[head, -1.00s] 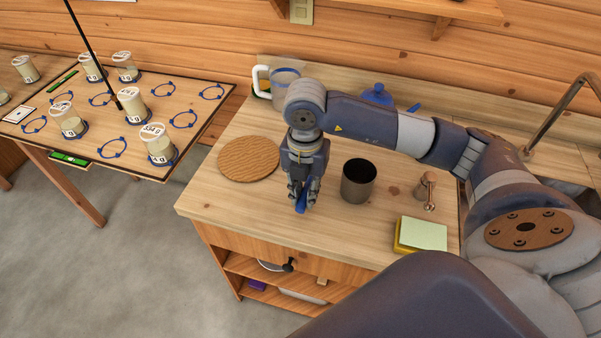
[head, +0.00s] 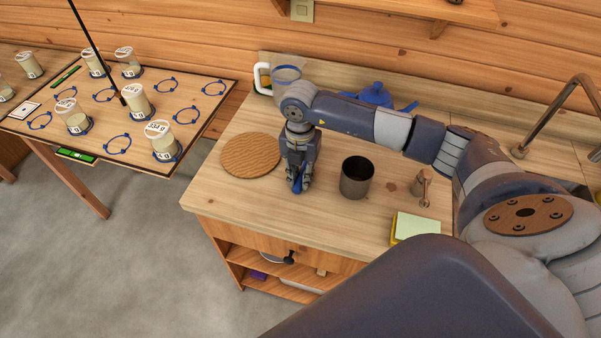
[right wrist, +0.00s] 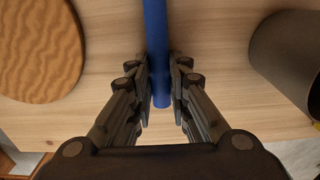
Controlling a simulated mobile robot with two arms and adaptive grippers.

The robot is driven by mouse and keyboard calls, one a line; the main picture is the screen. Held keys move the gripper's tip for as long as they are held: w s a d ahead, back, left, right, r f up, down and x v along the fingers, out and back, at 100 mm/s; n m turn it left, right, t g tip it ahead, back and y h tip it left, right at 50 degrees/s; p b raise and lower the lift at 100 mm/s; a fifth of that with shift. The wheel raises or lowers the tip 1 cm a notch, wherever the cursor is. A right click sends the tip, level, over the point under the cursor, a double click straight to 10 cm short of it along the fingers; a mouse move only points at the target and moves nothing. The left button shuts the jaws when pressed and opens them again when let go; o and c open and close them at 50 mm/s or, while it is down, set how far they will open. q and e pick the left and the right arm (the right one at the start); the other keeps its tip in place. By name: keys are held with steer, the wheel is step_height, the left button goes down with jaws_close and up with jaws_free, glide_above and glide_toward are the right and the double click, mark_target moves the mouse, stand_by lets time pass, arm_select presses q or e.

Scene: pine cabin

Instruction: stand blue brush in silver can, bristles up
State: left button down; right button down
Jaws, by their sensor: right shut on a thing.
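The blue brush shows as a blue handle (right wrist: 156,40) between the fingers of my right gripper (right wrist: 160,85) in the right wrist view. The right gripper is shut on it, and in the head view the gripper (head: 298,185) points down at the counter with a bit of blue at its tips. I cannot see the bristles. The silver can (head: 356,178) is a dark metal cylinder, upright and open at the top, just right of the gripper. It also shows at the right edge of the wrist view (right wrist: 290,60). My left gripper is not in view.
A round wooden board (head: 250,156) lies left of the gripper. A yellow and pale green sponge (head: 415,228) lies near the front right. A small wooden item (head: 421,187) stands right of the can.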

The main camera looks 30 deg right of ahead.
steer(key=shift+f, duration=0.2)
steer(key=c, duration=1.5)
jaws_free()
steer(key=shift+r, duration=0.1)
steer(key=shift+r, duration=0.25)
steer(key=shift+w+r, duration=0.1)
steer(key=shift+r, duration=0.3)
steer(key=shift+r+b, duration=1.55)
steer(key=shift+r, duration=4)
